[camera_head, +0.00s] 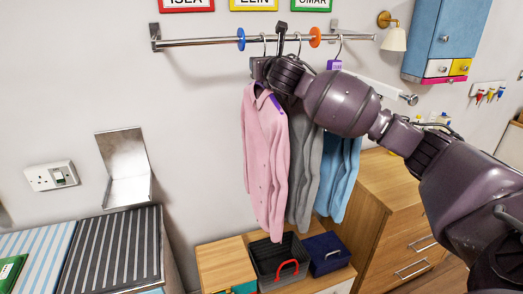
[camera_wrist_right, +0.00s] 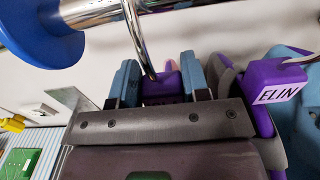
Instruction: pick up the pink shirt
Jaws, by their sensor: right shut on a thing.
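The pink shirt (camera_head: 265,150) hangs upright on a hanger below the wall rail, leftmost of three garments. A metal hook (camera_wrist_right: 140,35) rises from a purple block (camera_wrist_right: 165,85) at the top of its hanger towards the rail. My right gripper (camera_head: 265,66) is at the top of the pink shirt, just under the rail. In the right wrist view its two blue-grey fingers (camera_wrist_right: 161,85) are shut on the purple block, one on each side. The gripper hides the shirt's hanger top in the head view. My left gripper is not in view.
A grey shirt (camera_head: 305,165) and a blue shirt (camera_head: 340,175) hang close to the right. A blue ring (camera_head: 241,39) and an orange ring (camera_head: 315,37) sit on the rail (camera_head: 200,42). A black basket (camera_head: 268,262) stands below, beside a wooden drawer unit (camera_head: 400,215).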

